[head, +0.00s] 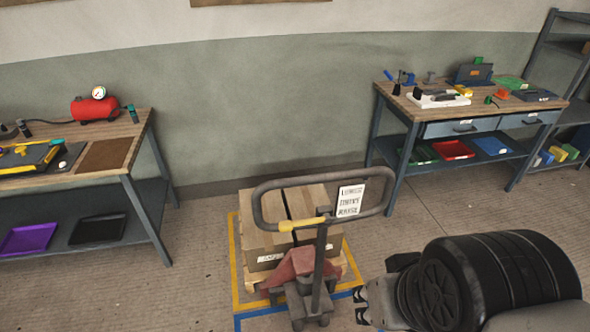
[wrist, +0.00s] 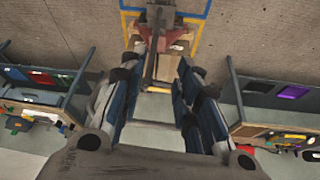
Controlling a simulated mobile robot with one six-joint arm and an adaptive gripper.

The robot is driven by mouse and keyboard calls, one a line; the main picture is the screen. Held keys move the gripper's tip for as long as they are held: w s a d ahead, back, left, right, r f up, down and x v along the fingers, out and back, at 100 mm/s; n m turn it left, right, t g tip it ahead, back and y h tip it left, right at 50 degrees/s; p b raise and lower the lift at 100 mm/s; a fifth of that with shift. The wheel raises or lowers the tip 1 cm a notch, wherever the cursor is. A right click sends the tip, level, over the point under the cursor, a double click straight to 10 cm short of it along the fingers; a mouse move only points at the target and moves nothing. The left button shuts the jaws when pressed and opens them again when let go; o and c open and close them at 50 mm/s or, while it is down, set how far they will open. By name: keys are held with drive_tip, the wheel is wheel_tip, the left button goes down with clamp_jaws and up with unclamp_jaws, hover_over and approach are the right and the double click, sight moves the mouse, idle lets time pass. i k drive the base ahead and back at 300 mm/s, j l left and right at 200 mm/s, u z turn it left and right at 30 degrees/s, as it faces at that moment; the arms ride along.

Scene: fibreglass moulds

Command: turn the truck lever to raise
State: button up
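The pallet truck (head: 314,270) stands in the middle of the head view, with a grey loop handle (head: 262,212) on an upright column. The yellow truck lever (head: 302,225) lies nearly level at the base of the loop, left of the column. My gripper (head: 361,305) is at the lower right, apart from the lever, to its right and lower in the picture. In the wrist view my gripper (wrist: 157,78) has its fingers spread, with a clear gap between them. The truck column (wrist: 152,60) shows beyond the fingers there.
Cartons (head: 262,243) sit on a pallet inside a yellow floor outline (head: 235,270). A workbench (head: 135,170) stands left, another (head: 395,150) right. Bare floor (head: 190,250) lies between the left bench and the truck.

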sight(285, 226)
drive_tip(key=k+l+u, duration=0.1)
drive_tip(key=l, duration=0.3)
drive_tip(key=k+l+u, duration=0.15)
drive_tip(key=l, duration=0.25)
drive_tip(key=k+l+u, duration=0.1)
drive_tip(key=k+l, duration=0.2)
